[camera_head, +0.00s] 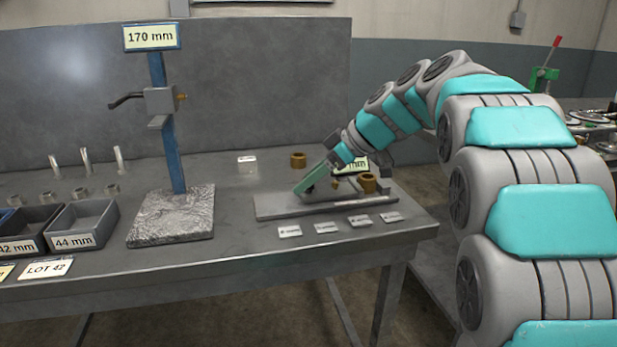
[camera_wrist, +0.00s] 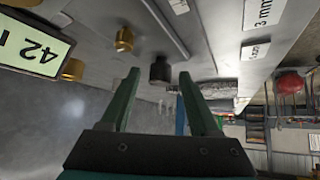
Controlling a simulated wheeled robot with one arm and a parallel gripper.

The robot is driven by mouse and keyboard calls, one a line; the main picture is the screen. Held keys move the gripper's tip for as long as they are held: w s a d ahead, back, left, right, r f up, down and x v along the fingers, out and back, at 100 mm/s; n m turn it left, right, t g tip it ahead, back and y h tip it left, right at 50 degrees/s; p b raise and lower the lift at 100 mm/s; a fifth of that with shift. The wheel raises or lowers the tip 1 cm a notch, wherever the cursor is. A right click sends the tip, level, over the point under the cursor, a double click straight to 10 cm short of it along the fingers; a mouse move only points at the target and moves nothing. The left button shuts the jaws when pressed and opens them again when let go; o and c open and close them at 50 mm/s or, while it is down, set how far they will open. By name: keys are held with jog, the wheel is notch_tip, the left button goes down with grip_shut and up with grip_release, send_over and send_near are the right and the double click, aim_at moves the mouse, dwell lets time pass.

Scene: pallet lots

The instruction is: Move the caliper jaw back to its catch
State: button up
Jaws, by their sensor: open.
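The caliper fixture is a long grey plate (camera_head: 275,208) on the right of the bench, with a rail along it. My gripper (camera_head: 305,188), with green fingers, reaches down over the plate's middle. In the wrist view my gripper (camera_wrist: 160,82) is open, with a dark round knob (camera_wrist: 160,69) just beyond and between its fingertips; no contact shows. A brass piece (camera_head: 368,184) stands at the fixture's right; brass pieces also show in the wrist view (camera_wrist: 124,39). A display (camera_wrist: 33,42) beside them starts with 42. I cannot tell which part is the jaw or its catch.
A blue post (camera_head: 169,145) with a 170 mm sign stands on a rough block (camera_head: 172,218) to the left. A brass bushing (camera_head: 298,160) stands behind the fixture. Small labels (camera_head: 326,227) line its front. Grey bins (camera_head: 84,222) and pins are farther left.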

jog(key=shift+a+f, duration=0.15)
grip_shut()
dwell(0.4)
dwell(1.0)
